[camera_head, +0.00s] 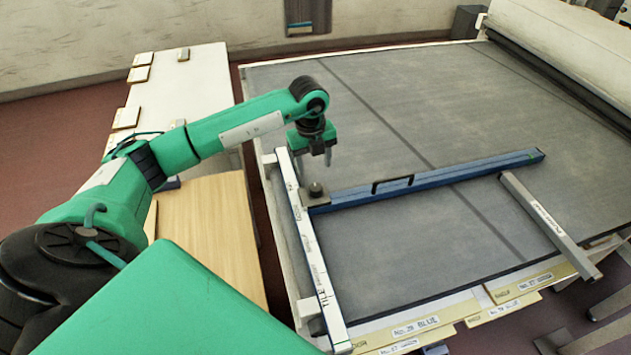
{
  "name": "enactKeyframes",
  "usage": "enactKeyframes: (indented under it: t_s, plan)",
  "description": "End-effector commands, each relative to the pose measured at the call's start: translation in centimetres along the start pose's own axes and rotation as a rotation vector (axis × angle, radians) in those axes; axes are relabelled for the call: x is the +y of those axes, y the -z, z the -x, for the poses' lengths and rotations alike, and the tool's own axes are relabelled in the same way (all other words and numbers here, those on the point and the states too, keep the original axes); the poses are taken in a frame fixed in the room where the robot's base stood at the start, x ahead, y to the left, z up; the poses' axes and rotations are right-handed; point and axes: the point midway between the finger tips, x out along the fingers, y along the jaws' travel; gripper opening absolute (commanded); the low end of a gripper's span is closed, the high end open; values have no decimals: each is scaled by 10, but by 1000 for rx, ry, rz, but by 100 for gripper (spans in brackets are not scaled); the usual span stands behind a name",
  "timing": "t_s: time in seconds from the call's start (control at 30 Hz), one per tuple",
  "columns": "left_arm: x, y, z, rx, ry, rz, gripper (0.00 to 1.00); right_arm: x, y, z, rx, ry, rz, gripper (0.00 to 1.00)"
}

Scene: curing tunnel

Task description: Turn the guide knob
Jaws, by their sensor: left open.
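The guide knob (316,188) is a small dark round knob on a grey block. It sits at the corner where the long blue guide bar (430,183) meets the white rail (308,245). My left gripper (318,162) points down, open and empty, a little above the knob. A gap shows between its fingers and the knob, and they do not appear to touch. The blue bar lies across the grey belt (400,110) and has a black handle on top. My right gripper does not show.
A grey bar (550,225) lies across the belt's right front edge. Tan labels (410,330) line the front edge. A white table (190,85) and a wooden board (213,220) stand left of the belt. A roller (560,75) and white housing are at far right.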

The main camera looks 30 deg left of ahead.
Motion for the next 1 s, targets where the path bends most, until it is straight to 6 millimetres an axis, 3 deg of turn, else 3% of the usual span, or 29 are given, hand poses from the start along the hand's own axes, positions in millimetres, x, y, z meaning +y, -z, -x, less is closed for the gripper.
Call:
enactKeyframes:
  t_s: [0.1, 0.4, 0.6, 0.87, 1.0]
  plan:
    - [0, 1, -23, 5, -3, 0, 57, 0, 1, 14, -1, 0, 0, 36]
    - [0, 1, -76, 4, 0, 0, 57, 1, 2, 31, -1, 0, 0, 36]
    - [0, 1, -90, 2, 1, -2, 57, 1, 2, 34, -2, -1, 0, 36]
    - [0, 1, -92, 2, 1, -2, 57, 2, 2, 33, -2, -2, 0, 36]
    - [0, 1, -92, 2, 1, -2, 31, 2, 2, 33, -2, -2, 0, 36]
